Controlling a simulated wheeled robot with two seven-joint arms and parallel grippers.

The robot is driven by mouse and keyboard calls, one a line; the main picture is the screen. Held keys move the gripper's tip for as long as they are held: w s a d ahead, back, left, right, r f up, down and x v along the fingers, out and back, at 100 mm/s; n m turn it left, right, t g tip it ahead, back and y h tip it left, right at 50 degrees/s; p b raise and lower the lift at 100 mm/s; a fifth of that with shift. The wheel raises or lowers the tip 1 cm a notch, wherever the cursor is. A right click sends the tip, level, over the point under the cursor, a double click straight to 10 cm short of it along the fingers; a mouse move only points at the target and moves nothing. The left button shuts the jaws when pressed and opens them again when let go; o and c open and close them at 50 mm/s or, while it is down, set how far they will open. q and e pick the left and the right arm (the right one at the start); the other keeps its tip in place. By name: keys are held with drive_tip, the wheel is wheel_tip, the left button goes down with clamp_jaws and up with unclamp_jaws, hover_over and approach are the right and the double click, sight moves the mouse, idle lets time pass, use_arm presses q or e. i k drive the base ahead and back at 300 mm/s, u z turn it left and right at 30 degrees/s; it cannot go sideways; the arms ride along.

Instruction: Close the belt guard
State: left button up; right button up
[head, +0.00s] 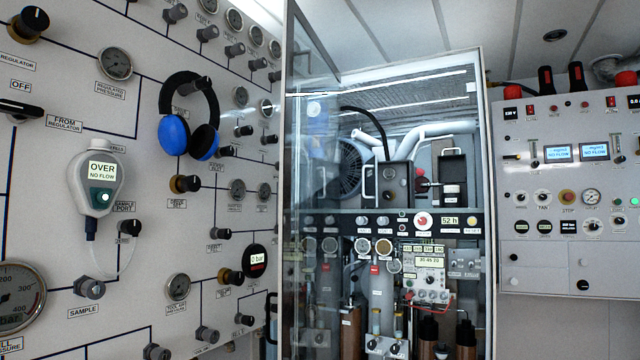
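No part is clearly marked as the belt guard, and I cannot tell for sure which one it is. A tall glazed cabinet (484,150) stands in the middle of the head view. Behind its glass, a round dark wheel with a ribbed, fan-like face (350,170) shows at the upper left, partly hidden by reflections. A framed clear panel (312,40) stands out at an angle at the cabinet's upper left. Neither of my grippers is in view.
A white gauge panel (140,180) fills the left, with blue-black ear defenders (188,118) and a handheld meter (100,180) hanging on it. A control panel (570,190) with switches and displays is on the right. Machinery and hoses fill the cabinet.

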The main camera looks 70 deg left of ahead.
sight(369, 171)
drive_tip(key=k, duration=0.35)
drive_tip(key=u, duration=1.95)
drive_tip(key=i, duration=0.5)
drive_tip(key=z, duration=1.35)
drive_tip(key=i, duration=3)
drive_tip(key=u, duration=4)
drive_tip(key=i, duration=0.75)
drive_tip(key=z, duration=0.05)
